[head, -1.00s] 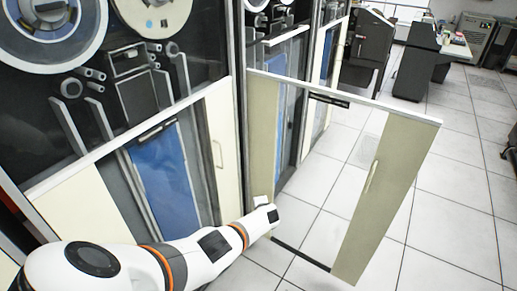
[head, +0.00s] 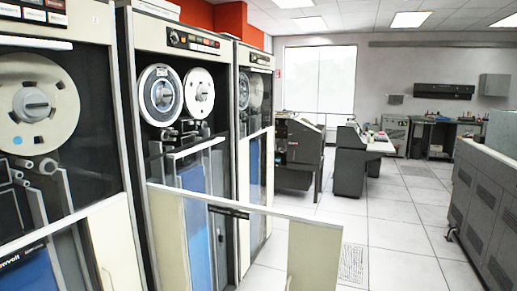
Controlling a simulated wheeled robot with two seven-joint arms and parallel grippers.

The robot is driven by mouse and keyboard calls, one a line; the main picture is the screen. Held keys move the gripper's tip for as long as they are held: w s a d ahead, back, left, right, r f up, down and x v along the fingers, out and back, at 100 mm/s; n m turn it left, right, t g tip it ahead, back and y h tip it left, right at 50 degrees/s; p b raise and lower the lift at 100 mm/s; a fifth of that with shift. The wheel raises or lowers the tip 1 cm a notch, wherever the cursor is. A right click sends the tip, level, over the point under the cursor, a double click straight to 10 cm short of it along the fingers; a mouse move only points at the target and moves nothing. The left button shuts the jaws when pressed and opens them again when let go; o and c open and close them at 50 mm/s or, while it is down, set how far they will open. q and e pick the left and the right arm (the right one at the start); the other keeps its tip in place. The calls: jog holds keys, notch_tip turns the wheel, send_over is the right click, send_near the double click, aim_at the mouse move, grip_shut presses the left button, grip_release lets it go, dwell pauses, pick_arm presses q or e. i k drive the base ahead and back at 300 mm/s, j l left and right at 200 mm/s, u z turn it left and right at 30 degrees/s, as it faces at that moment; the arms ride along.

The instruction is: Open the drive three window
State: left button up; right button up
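A row of tall tape drives stands along the left in the head view. The middle drive (head: 180,40) has two reels at the top and a blue panel inside. The number of this drive cannot be read. Neither gripper is in view.
A nearer drive (head: 62,58) stands at the left edge and a farther drive (head: 254,60) beyond the middle one. Dark machines (head: 300,158) and a desk (head: 362,155) stand at the back. A grey cabinet (head: 485,205) lines the right. The tiled floor (head: 395,240) between is clear.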

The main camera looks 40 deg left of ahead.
aim_at(169, 154)
jog(key=i+l+z, duration=0.25)
jog(key=i, duration=0.25)
jog(key=i+z, duration=0.2)
jog(key=i, duration=0.3)
jog(key=i+u, duration=0.45)
jog(key=i+l+u, duration=0.1)
jog(key=i+u, duration=0.35)
jog(key=i, duration=0.2)
jog(key=i+u, duration=0.35)
jog(key=i, duration=0.3)
jog(key=i+u, duration=0.35)
jog(key=i+l+u, duration=0.1)
jog(key=u, duration=0.3)
jog(key=i, duration=0.05)
